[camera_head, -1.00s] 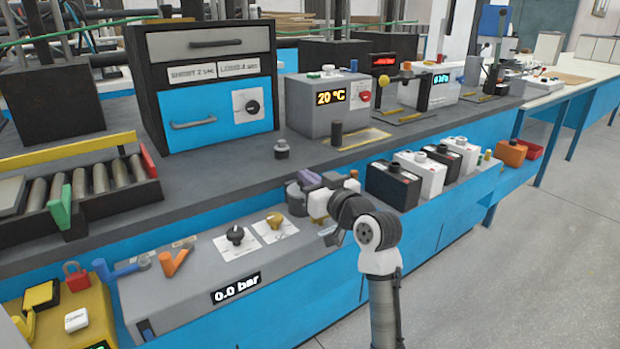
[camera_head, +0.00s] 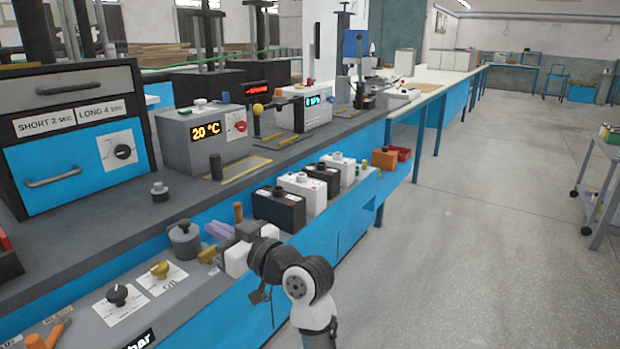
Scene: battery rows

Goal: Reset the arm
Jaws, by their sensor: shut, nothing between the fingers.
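Several black and white batteries (camera_head: 279,208) stand in a row right of the arm. A grey cylinder (camera_head: 184,239), a black knob (camera_head: 117,295) and a yellow knob (camera_head: 160,269) lie left. A 20 °C box (camera_head: 203,136) stands behind. The floor (camera_head: 470,230) at right is open.

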